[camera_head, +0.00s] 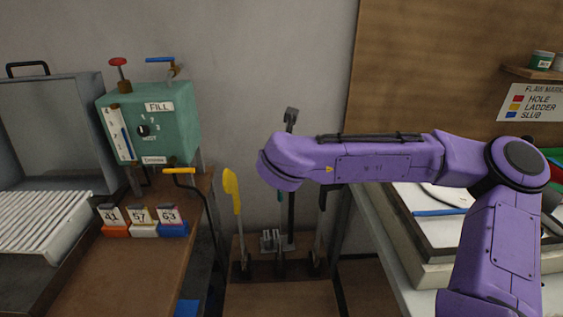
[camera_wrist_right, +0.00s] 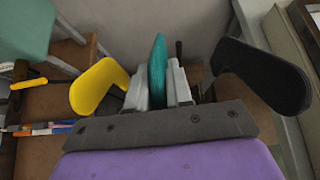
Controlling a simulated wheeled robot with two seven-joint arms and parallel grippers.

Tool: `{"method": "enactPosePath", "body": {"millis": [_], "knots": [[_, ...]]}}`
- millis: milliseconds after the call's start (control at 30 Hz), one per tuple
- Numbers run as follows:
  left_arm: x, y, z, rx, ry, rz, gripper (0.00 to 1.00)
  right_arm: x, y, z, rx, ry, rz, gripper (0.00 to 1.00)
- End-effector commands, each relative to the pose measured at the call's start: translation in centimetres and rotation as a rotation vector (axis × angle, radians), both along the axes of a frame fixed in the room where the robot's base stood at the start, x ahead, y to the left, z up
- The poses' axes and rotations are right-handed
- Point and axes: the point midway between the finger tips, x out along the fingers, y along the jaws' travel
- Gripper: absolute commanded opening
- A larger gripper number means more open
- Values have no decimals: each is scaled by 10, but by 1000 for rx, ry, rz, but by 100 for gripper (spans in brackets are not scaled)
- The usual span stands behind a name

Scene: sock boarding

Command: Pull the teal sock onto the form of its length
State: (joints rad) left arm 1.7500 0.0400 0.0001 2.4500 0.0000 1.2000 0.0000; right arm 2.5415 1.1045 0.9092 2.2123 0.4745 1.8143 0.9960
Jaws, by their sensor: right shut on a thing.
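The teal sock (camera_wrist_right: 157,60) stands narrow and upright in the right wrist view, between the grey fingers of my right gripper (camera_wrist_right: 158,75), which is shut on it. Whether a form is inside the sock I cannot tell. A yellow form (camera_head: 231,190) stands to the left, also in the right wrist view (camera_wrist_right: 97,85). A black form (camera_wrist_right: 262,75) is to the right. My left gripper is not in view.
The forms' wooden stand (camera_head: 270,292) is on the floor between a workbench (camera_head: 150,262) and a pale table (camera_head: 385,232). The bench carries a teal FILL box (camera_head: 175,132) and tags 41, 57 and 63.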

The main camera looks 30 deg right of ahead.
Motion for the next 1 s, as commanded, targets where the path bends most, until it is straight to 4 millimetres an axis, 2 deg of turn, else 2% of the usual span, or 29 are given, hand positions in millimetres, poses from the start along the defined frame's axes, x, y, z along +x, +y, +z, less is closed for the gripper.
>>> {"method": "enactPosePath", "body": {"millis": [1000], "knots": [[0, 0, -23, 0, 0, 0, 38, 0, 0, -27, 0, 0, 0, 0]]}}
